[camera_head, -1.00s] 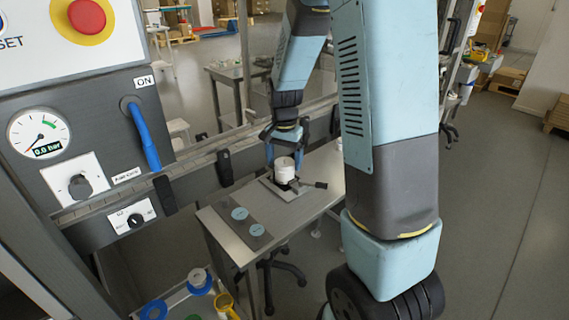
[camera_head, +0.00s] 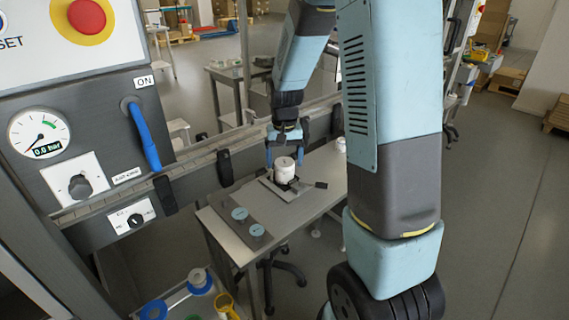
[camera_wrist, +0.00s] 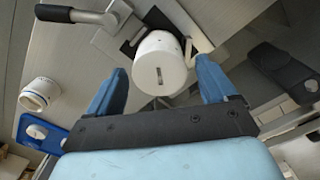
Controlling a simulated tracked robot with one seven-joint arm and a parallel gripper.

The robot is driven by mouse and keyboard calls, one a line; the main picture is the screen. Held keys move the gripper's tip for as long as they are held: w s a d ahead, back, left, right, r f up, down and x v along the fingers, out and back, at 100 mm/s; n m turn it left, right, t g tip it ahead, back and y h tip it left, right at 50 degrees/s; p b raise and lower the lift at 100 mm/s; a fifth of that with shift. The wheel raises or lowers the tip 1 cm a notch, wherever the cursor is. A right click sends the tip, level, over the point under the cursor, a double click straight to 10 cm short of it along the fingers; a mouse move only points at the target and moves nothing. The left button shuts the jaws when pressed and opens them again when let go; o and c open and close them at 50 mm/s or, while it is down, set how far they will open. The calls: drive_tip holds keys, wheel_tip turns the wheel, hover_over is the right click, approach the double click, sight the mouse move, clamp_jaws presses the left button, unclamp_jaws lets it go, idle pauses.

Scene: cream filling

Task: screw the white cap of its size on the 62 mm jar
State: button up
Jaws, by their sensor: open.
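A white jar (camera_head: 284,173) stands upright in a clamp fixture (camera_head: 306,192) on the steel table. In the wrist view, a round white cap (camera_wrist: 161,62) with a dark slot-like mark covers its top; I cannot tell how tightly it sits. My gripper (camera_head: 287,152) is above the jar, pointing down. In the wrist view my gripper (camera_wrist: 160,76) is open, its blue fingers apart on either side of the cap with gaps visible. I cannot read the jar's size.
The clamp's lever (camera_wrist: 72,14) sticks out beside the jar. Another white container (camera_wrist: 38,93) stands near a blue piece (camera_wrist: 40,132). A grey plate with two blue discs (camera_head: 240,213) lies at the table's near end. A machine panel (camera_head: 75,150) stands to the left.

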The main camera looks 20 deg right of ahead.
drive_tip(key=n, duration=0.5)
drive_tip(key=shift+n, duration=0.3)
drive_tip(key=shift+c, duration=0.5)
drive_tip(key=c, duration=0.8)
drive_tip(key=m, duration=0.5)
drive_tip(key=shift+m, duration=0.4)
drive_tip(key=m, duration=0.5)
drive_tip(key=shift+a, duration=0.1)
drive_tip(key=shift+m, duration=0.4)
drive_tip(key=shift+c, duration=0.5)
